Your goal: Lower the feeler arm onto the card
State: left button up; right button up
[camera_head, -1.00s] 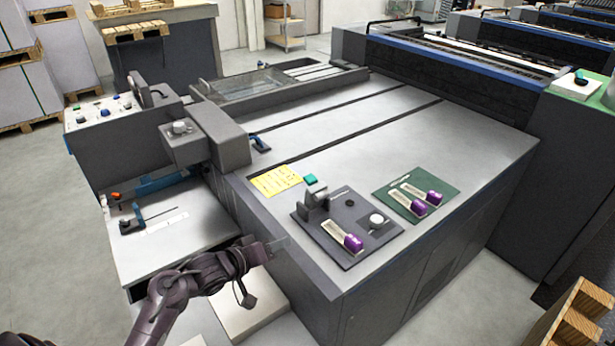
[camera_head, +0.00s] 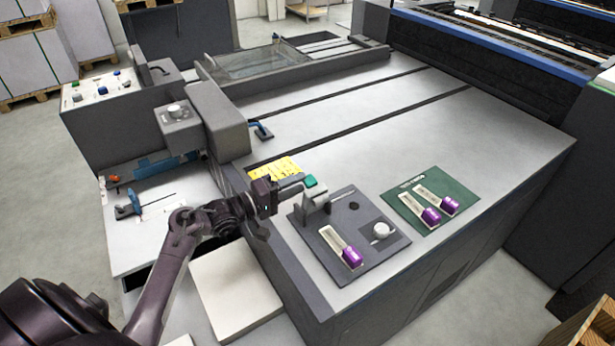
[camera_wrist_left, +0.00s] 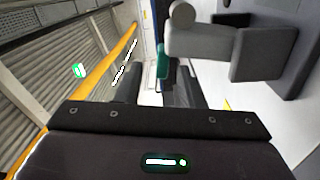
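The grey device with the feeler arm (camera_head: 316,205) stands at the left edge of a dark plate. Its green tab (camera_head: 310,181) is at the top, so the arm appears raised. A pale card with a purple end (camera_head: 339,246) lies on the plate in front of it. My left gripper (camera_head: 295,188) is just left of the green tab, pointing at it. In the left wrist view the gripper fingers (camera_wrist_left: 156,85) are apart, with the green tab (camera_wrist_left: 163,62) ahead of the gap, towards the right finger. I cannot tell whether they touch. My right gripper is not in view.
A round white knob (camera_head: 381,230) sits on the plate's right part. A green mat (camera_head: 455,190) with two purple-ended pieces lies further right. A yellow sheet (camera_head: 274,170) lies behind my left gripper. A grey machine housing (camera_head: 217,120) stands up at the left.

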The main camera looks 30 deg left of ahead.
aim_at(303, 182)
pick_arm(q)
jog(key=x, duration=0.3)
jog(key=shift+a, duration=0.15)
jog(key=shift+w+f, duration=0.15)
jog(key=shift+w, duration=0.15)
jog(key=shift+d, duration=0.25)
jog(key=shift+w, duration=0.1)
jog(key=c, duration=0.7)
grip_shut()
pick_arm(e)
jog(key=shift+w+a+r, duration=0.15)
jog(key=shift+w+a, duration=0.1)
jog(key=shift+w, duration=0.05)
